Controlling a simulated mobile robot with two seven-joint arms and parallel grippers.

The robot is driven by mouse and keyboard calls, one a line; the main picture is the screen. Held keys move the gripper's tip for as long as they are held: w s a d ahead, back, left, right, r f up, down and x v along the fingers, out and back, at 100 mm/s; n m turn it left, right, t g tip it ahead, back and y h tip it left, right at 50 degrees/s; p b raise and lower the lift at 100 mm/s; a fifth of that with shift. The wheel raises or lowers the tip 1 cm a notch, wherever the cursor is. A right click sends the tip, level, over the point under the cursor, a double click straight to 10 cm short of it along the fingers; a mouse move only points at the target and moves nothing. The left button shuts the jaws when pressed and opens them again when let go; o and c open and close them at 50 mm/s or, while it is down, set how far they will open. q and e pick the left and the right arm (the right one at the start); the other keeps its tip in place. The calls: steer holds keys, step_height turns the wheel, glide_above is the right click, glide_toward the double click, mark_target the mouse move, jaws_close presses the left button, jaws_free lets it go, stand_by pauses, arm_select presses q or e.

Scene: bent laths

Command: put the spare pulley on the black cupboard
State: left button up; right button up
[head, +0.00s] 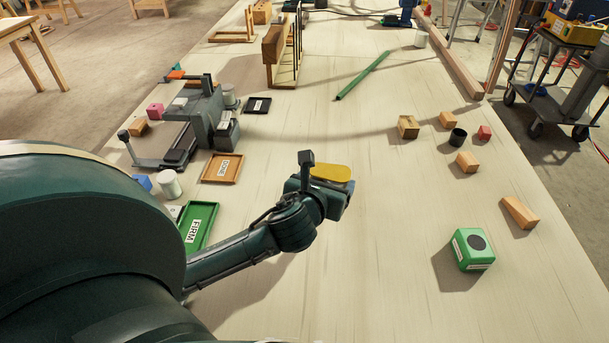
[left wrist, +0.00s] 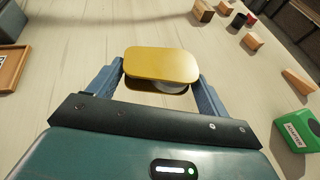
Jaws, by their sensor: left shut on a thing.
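The spare pulley (head: 330,172) shows as a yellow plate with rounded ends; in the left wrist view the pulley (left wrist: 162,64) has a grey wheel edge and more yellow below the plate. My left gripper (head: 338,186) is shut on it, with one blue finger on each side in the left wrist view. It holds the pulley over the middle of the pale bench top; the height is hard to tell. I cannot make out a black cupboard in either view. My right gripper is not in view.
A green box (head: 473,249) and several wooden blocks stand on the bench's right side. A green tray (head: 200,226), a wooden tray (head: 222,168) and a grey machine (head: 199,112) are at left. A green rod (head: 362,75) lies further back. The bench middle is mostly clear.

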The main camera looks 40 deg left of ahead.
mark_target(321, 169)
arm_select(q)
steer(key=w+a+r+n+y, duration=0.1)
steer(key=w+a+r+n, duration=0.1)
steer(key=w+a+r, duration=0.15)
steer(key=shift+g+y, duration=0.3)
steer(key=shift+g, duration=0.1)
steer(key=f, duration=0.5)
steer(key=shift+w+a+f, duration=0.25)
steer(key=shift+w+a, duration=0.15)
step_height(321, 169, down, 5)
steer(key=shift+r+b, duration=0.1)
steer(key=shift+b, duration=0.35)
steer(key=o, duration=0.8)
steer(key=shift+c, duration=0.2)
steer(key=o, duration=0.4)
steer(key=shift+o, duration=0.2)
